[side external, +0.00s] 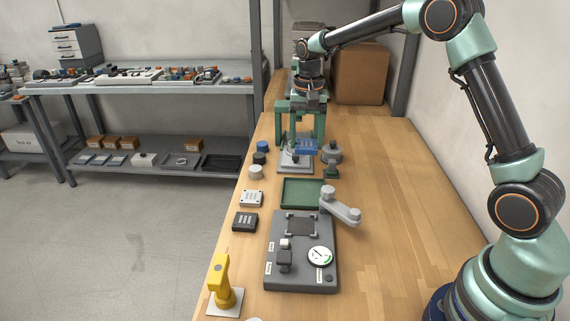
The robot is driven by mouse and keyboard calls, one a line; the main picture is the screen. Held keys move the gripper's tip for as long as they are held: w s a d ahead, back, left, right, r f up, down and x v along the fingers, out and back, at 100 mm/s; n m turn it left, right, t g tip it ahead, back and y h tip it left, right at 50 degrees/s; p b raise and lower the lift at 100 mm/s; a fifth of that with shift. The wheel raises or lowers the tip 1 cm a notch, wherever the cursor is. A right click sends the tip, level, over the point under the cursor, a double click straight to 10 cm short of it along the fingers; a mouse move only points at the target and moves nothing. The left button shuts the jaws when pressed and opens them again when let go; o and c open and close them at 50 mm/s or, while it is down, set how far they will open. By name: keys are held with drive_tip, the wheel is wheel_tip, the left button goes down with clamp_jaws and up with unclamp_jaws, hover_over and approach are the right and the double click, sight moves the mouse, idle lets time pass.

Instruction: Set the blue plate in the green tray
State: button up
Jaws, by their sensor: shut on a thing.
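The blue plate (306,147) is small in the side external view, at the far part of the bench, in front of a green frame. My gripper (309,136) reaches down over that spot from the far end of the arm and is shut on the blue plate; its fingertips are small and hard to make out against the frame. The plate appears raised above the bench. The green tray (302,181) lies flat and empty on the bench, nearer the camera than the plate.
A grey fixture with a dial (301,268) and a grey lever arm (340,207) stand just nearer than the tray. Blue, black and white round parts (256,172) and small blocks (251,198) line the left edge. A yellow tool (221,284) stands front left. The bench's right side is clear.

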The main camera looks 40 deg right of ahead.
sight(304, 194)
wheel_tip(304, 194, down, 14)
drive_tip(key=shift+f, duration=0.1)
idle(0.4)
drive_tip(key=o, duration=1.5)
drive_tip(key=shift+c, duration=0.2)
